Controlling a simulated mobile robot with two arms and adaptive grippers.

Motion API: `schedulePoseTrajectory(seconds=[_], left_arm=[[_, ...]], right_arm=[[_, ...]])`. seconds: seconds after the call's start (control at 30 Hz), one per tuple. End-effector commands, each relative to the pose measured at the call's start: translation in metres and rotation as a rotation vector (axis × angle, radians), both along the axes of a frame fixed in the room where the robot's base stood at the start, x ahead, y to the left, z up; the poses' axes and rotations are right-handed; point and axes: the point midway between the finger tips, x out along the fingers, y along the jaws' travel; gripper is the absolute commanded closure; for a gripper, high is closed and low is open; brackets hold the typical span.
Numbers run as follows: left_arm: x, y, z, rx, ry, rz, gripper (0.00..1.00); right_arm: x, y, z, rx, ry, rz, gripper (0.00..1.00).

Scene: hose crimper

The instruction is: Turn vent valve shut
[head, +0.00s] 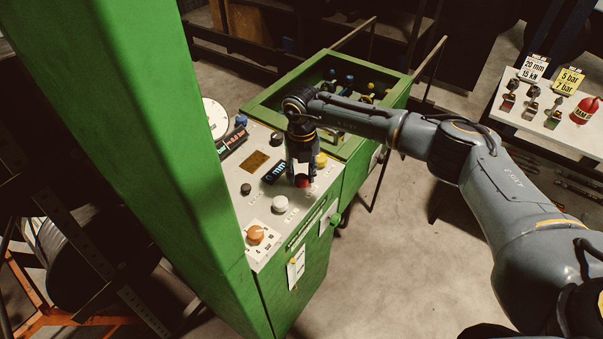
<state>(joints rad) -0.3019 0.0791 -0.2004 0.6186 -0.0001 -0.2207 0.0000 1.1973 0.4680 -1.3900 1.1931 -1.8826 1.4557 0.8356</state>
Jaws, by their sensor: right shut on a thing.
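The green crimper cabinet has a pale control panel (233,181) with several knobs and buttons. My right gripper (301,178) points down over the panel, its fingers at a red knob (302,182) near the panel's right edge. It is shut on this knob, partly hidden by the fingers. No label that I can read tells which control is the vent valve. An orange knob (256,234) is at the front of the panel, a white knob (279,204) behind it, and a yellow knob (320,160) just beyond my gripper. My left gripper is not in view.
A tall green column (130,120) stands left of the panel. An open green bin (262,104) with bottle-like items lies behind it. A white table (540,112) with fittings, signs and a red object (585,110) is at right. Concrete floor (400,260) is clear between.

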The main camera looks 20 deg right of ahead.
Motion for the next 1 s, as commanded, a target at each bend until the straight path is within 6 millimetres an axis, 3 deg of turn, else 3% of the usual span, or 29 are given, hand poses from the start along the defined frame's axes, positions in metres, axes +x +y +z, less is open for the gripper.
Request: schedulePoseTrajectory(seconds=[0.47,1.0], left_arm=[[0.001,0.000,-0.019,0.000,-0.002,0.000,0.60],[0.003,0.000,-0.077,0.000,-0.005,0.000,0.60]], right_arm=[[0.000,0.000,-0.004,0.001,-0.001,0.126,0.97],[0.001,0.000,-0.005,0.000,-0.003,0.613,0.97]])
